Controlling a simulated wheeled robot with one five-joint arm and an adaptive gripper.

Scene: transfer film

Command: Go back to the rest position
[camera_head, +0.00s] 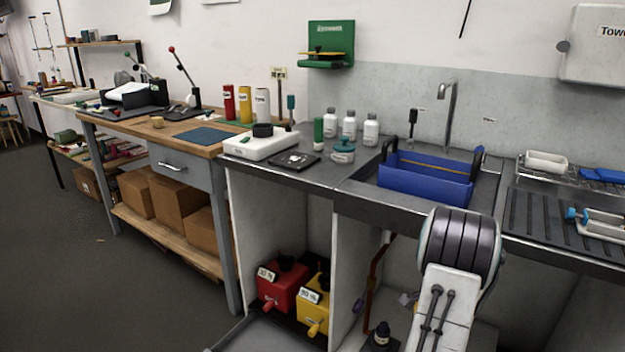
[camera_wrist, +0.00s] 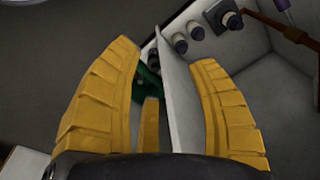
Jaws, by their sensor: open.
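Beyond the fingers are the edge of a pale upright panel (camera_wrist: 178,85) and a dark green thing too blurred to name. In the head view my arm stands at the lower right in front of the sink counter, and its gripper cannot be made out there.
A blue caddy (camera_head: 425,190) sits in the sink below the tap (camera_head: 450,110). The open cupboard below holds a red container (camera_head: 280,290) and a yellow container (camera_head: 313,303). A workbench (camera_head: 185,135) stands at the left. The grey floor (camera_head: 70,250) at the left is clear.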

